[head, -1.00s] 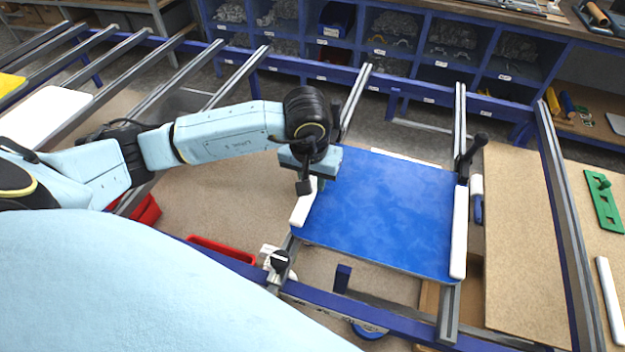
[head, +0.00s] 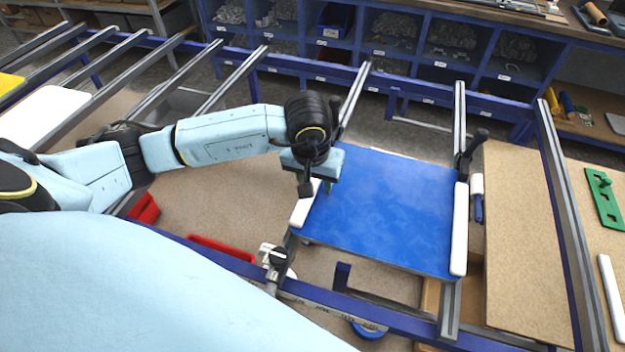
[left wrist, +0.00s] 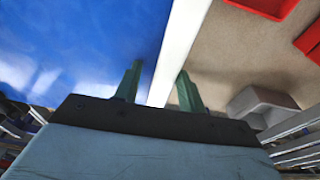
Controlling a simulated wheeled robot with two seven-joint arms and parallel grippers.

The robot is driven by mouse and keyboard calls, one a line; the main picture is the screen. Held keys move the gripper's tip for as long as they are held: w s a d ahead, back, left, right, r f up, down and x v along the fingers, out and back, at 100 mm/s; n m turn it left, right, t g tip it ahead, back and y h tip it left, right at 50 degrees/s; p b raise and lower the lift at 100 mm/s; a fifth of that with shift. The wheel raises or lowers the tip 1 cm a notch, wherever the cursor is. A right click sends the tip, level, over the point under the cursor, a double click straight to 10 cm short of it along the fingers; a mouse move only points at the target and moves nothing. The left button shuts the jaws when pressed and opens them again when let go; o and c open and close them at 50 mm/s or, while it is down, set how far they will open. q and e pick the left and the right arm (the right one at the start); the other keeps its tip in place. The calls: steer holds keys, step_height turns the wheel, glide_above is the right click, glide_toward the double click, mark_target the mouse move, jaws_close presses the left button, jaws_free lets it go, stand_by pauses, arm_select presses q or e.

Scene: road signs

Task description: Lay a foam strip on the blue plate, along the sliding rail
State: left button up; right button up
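The blue plate (head: 385,212) lies across the grey metal rails. One white strip (head: 300,211) lies along its left edge and another white strip (head: 460,228) along its right edge. My left gripper (head: 316,189) is over the far part of the left strip, pointing down. In the left wrist view its green fingers (left wrist: 158,88) stand apart, one on each side of the white strip (left wrist: 178,45), with gaps visible beside it. The blue plate (left wrist: 85,45) is left of the strip there. The strip's far end is partly hidden by the gripper. My right gripper is not in view.
A dark clamp handle (head: 474,148) stands at the plate's far right corner. A brown board (head: 522,240) lies to the right, with a white strip (head: 610,300) and a green part (head: 604,197) beyond. Red bins (head: 222,249) sit below the left side.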

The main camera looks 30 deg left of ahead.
arm_select(q)
steer(key=shift+s+a+f, duration=0.35)
steer(key=shift+s+f, duration=0.05)
steer(key=shift+f, duration=0.25)
steer(key=shift+r+g, duration=0.1)
steer(key=shift+g, duration=0.2)
steer(key=shift+r+p, duration=0.2)
steer(key=shift+p, duration=0.15)
step_height(320, 180, up, 13)
steer(key=s, duration=0.1)
steer(key=shift+d+f, duration=0.15)
steer(key=shift+s, duration=0.1)
